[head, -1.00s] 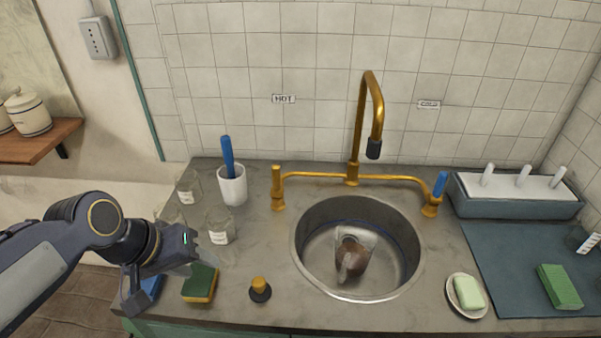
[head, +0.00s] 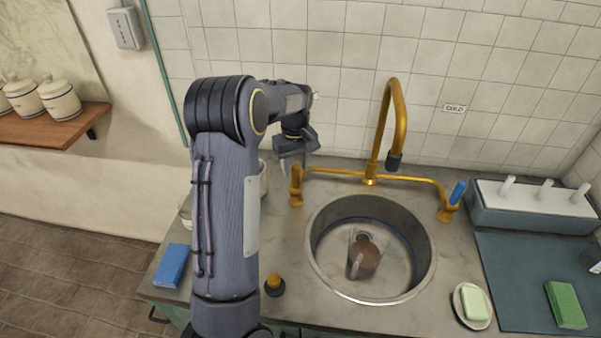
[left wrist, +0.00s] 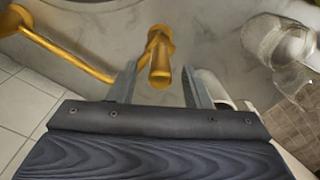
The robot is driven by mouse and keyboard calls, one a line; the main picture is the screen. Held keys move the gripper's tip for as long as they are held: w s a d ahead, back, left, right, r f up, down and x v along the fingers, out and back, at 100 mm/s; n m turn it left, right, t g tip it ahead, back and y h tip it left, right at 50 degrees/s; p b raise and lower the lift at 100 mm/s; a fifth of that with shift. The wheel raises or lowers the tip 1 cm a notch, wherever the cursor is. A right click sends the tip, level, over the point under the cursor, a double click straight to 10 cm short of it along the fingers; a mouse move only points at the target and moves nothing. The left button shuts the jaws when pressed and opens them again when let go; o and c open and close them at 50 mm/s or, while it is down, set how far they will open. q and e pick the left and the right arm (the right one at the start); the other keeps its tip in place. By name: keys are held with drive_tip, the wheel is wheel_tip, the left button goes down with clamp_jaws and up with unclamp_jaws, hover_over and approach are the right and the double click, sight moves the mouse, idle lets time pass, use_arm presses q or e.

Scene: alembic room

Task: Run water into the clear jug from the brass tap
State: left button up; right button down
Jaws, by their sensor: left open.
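My left gripper (head: 295,164) is open just above and behind the left handle. In the left wrist view this handle (left wrist: 160,62) shows between the open fingers (left wrist: 159,88), with no visible grip. My right gripper is not in view.
My left arm hides the counter's left part. A white cup (head: 263,180) is partly hidden beside it. A blue block (head: 171,266), a dark stopper (head: 274,285), a soap dish (head: 472,306) and a rack (head: 530,208) surround the sink. Glass jars (left wrist: 275,40) stand near the gripper.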

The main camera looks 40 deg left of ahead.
sight(296, 176)
use_arm(q)
drive_tip(key=shift+f+p, duration=0.3)
drive_tip(key=shift+f, duration=1.8)
clamp_jaws()
